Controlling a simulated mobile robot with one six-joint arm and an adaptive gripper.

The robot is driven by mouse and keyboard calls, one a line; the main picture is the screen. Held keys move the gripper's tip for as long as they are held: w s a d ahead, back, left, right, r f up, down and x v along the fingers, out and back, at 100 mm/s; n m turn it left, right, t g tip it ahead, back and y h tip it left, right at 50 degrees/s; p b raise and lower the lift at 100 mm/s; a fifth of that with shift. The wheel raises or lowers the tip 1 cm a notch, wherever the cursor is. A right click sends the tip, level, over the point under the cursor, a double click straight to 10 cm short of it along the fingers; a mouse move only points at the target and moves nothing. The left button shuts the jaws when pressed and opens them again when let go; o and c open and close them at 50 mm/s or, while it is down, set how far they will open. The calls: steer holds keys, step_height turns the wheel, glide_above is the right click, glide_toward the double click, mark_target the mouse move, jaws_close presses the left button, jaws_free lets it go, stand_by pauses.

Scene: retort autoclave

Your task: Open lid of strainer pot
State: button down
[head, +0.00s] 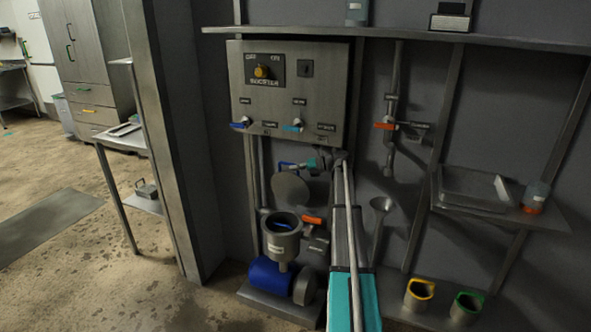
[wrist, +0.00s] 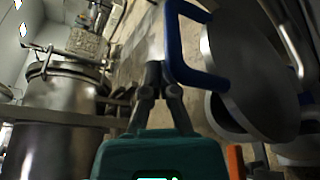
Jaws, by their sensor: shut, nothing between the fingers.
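The strainer pot (head: 283,238) is a grey steel cup on the floor-level pipework, in the lower middle of the head view. Its mouth is open, with something blue inside. Its round lid (head: 290,189) stands tipped up behind the mouth, and shows large in the wrist view (wrist: 265,65). The lid's blue handle (head: 288,164) is at its top; in the wrist view the handle (wrist: 176,50) is a blue loop right beside my fingertips. My gripper (head: 318,163) is shut and empty (wrist: 155,72), close to the handle; I cannot tell whether they touch.
An orange lever (head: 312,221) sits right of the pot. The booster control panel (head: 293,92) hangs above, with valve levers below. A blue pump (head: 268,275) lies under the pot.

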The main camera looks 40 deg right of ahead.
stand_by(0.3)
steer(key=shift+s, duration=0.1)
steer(key=s+d, duration=0.4)
steer(key=s, duration=0.4)
steer(key=shift+s+d, duration=0.15)
steer(key=shift+d, duration=0.1)
stand_by(0.4)
